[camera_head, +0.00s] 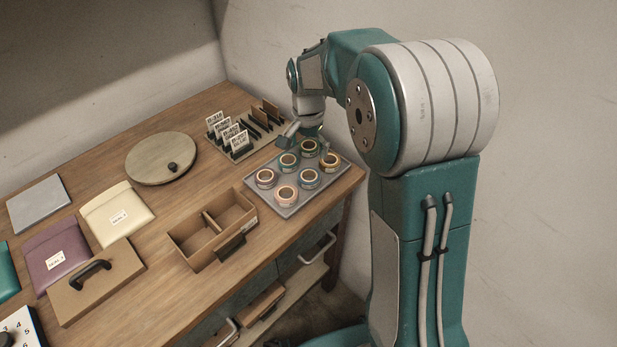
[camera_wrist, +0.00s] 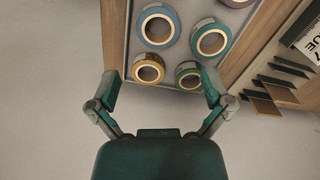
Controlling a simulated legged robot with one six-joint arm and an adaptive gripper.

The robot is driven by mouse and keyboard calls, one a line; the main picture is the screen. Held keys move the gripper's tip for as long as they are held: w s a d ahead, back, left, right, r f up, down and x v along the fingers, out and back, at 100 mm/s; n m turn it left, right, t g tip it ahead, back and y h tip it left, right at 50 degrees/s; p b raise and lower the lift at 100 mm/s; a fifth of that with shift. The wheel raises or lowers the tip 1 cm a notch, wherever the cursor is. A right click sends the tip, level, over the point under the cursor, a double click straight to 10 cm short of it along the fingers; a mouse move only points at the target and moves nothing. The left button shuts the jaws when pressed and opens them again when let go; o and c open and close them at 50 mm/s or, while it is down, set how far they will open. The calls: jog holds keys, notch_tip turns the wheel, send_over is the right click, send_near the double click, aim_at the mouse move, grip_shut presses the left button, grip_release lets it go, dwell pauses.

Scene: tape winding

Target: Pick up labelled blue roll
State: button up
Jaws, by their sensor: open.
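A blue roll (camera_head: 308,180) lies flat on the grey tray (camera_head: 284,212), on the side nearer the front edge. It also shows at the top of the wrist view (camera_wrist: 145,20). A teal roll (camera_head: 288,170) lies beside it and also shows in the wrist view (camera_wrist: 199,50). My gripper (camera_wrist: 160,83) is open and empty. In the wrist view its fingers are spread at the tray's wall-side edge, near a yellow roll (camera_wrist: 137,72) and a green roll (camera_wrist: 181,82). The blue roll is beyond these, apart from the fingers. I cannot read any label on the rolls.
A divided wooden box (camera_head: 193,251) and a round wooden board (camera_head: 150,165) are to the left. Bare tabletop lies between them.

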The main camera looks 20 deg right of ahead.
aim_at(309, 176)
notch_tip(309, 176, down, 10)
jog(key=shift+r, duration=0.1)
dwell(0.4)
jog(key=shift+c, duration=0.3)
jog(key=c, duration=0.6)
